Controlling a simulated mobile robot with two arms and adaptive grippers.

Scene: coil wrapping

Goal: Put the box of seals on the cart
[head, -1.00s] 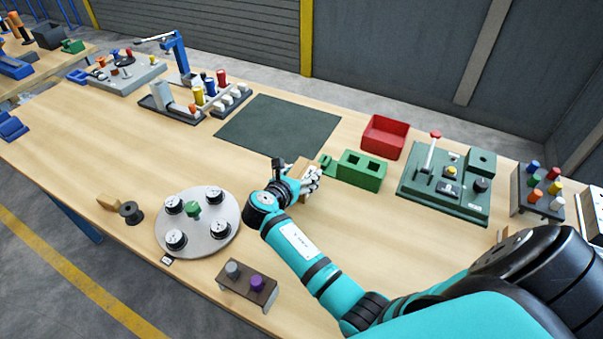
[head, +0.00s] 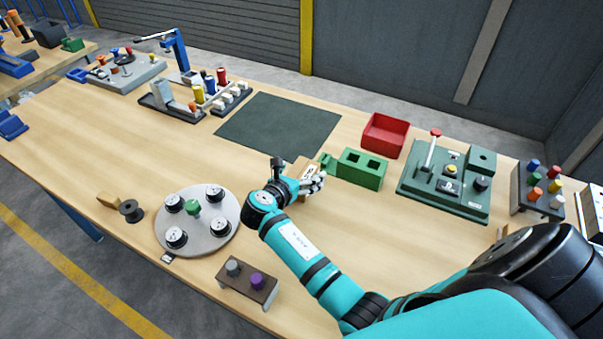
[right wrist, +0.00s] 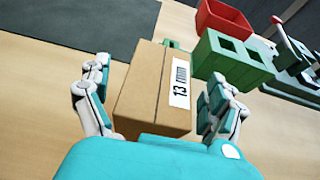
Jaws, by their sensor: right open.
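A small brown cardboard box (right wrist: 152,88) with a white label reading 13 and bars stands on the wooden table, seen close up in the right wrist view. In the head view the box (head: 303,168) is partly hidden behind my right gripper (head: 301,183). My right gripper (right wrist: 157,105) is open, with one finger on each side of the box. A small gap shows between the left finger and the box; I cannot tell whether the right finger touches it. No cart can be made out. My left gripper is not in view.
A green block with square openings (head: 362,169) stands close right of the box, with a red bin (head: 384,135) behind. A dark mat (head: 279,125) lies beyond. A round plate with black-and-white parts (head: 197,221) is to the left. The table's left middle is clear.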

